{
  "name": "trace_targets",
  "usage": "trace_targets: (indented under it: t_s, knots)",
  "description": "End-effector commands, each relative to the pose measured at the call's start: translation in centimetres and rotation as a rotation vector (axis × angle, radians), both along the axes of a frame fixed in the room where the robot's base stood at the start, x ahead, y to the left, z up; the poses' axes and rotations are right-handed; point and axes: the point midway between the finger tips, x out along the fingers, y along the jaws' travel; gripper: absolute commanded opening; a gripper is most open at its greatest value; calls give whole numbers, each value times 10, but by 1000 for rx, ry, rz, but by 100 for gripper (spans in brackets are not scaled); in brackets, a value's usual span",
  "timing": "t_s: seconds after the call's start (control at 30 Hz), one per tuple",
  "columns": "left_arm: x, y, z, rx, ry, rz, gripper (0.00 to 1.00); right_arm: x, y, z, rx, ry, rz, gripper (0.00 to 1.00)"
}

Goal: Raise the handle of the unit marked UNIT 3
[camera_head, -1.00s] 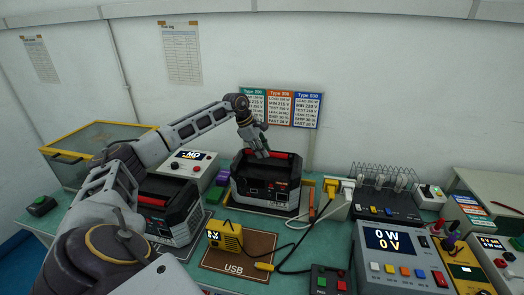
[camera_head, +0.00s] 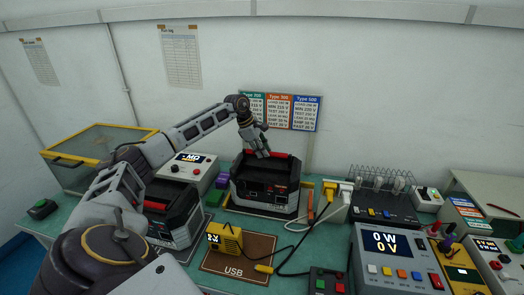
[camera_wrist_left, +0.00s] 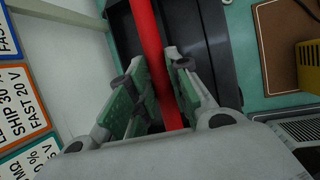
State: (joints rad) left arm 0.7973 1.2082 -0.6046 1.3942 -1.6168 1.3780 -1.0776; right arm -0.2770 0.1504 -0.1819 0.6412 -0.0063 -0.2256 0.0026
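A dark unit (camera_head: 262,190) with a grey base stands at the middle back of the bench. Its red handle (camera_head: 281,156) lies along its top. A similar dark unit (camera_head: 176,216) with a red handle stands to the left, partly behind my left arm. I cannot read a UNIT 3 mark on either one. My left gripper (camera_head: 262,153) is at the top of the middle unit. In the left wrist view the red handle (camera_wrist_left: 150,35) runs between my gripper's green-padded fingers (camera_wrist_left: 158,85). They look open around it, with a narrow gap beside the handle. My right gripper is out of view.
A yellow USB device (camera_head: 228,238) sits on a brown mat in front of the middle unit. A power meter (camera_head: 390,245) stands at the front right. Type cards (camera_head: 280,110) hang behind.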

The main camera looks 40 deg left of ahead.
Motion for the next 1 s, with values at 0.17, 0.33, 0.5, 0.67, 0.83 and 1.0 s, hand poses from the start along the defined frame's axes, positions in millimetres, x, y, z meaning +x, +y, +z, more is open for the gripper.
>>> trace_targets:
  t_s: [0.17, 0.33, 0.5, 0.67, 0.83, 1.0]
  knots:
    - [7, 3, 2, 0, 1, 2, 15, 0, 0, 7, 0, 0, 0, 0]
    - [9, 5, 2, 0, 0, 0, 15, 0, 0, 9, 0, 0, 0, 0]
    - [9, 5, 2, 0, 0, 0, 15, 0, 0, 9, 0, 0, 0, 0]
    - [9, 5, 2, 0, 0, 0, 34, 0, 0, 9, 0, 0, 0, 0]
    - [9, 5, 2, 1, 0, 0, 45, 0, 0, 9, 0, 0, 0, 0]
    - [9, 5, 2, 1, 0, 0, 49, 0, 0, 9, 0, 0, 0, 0]
